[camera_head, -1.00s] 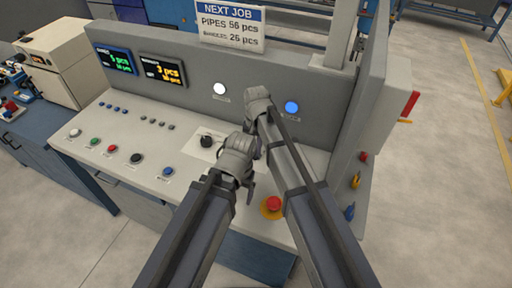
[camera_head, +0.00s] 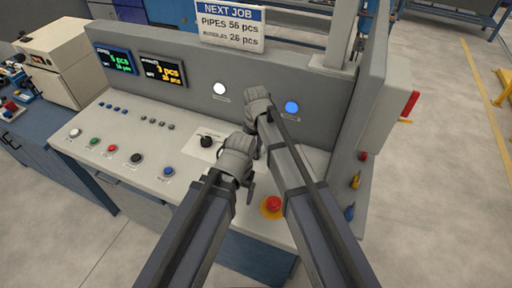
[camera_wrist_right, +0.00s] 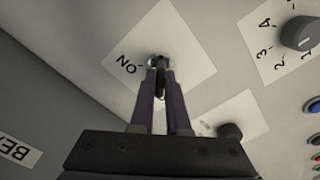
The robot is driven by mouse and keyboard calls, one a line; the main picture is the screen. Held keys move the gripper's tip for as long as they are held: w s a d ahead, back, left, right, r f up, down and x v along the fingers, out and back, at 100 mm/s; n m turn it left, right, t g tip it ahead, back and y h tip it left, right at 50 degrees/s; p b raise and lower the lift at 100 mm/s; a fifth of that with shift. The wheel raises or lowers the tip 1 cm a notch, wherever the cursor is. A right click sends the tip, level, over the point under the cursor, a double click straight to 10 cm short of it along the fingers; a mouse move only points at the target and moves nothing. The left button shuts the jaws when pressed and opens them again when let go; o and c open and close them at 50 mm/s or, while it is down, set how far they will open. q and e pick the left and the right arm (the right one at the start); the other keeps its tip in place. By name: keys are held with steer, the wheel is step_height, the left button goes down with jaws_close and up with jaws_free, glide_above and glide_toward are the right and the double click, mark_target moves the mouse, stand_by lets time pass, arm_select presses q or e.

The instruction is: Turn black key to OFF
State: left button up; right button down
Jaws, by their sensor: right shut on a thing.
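In the right wrist view, the key (camera_wrist_right: 160,88) is a small dark piece at a round metal lock on a white plate (camera_wrist_right: 190,52). The word "ON" is printed on the plate, left of the lock. The two fingers of my right gripper (camera_wrist_right: 160,75) are closed around the key, and they cover part of it. In the head view, my right gripper (camera_head: 257,98) is at the console's upright panel, and it hides the key there. My left gripper (camera_head: 235,160) is over the sloped desk, below and left of the right one. Its fingers do not show clearly.
The console desk (camera_head: 125,127) carries several buttons and a black rotary knob (camera_head: 206,141). A red mushroom button (camera_head: 273,203) is close by the right forearm. A white lamp (camera_head: 219,88) and a blue lamp (camera_head: 292,107) sit on the upright panel.

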steer(key=shift+n, duration=0.3)
steer(key=c, duration=0.9)
jaws_free()
step_height(320, 180, up, 8)
steer(key=p, duration=0.8)
arm_select(q)
step_height(320, 180, up, 8)
arm_select(e)
steer(key=shift+f, duration=0.1)
arm_select(q)
steer(key=shift+f, duration=0.1)
arm_select(e)
steer(key=shift+s, duration=0.1)
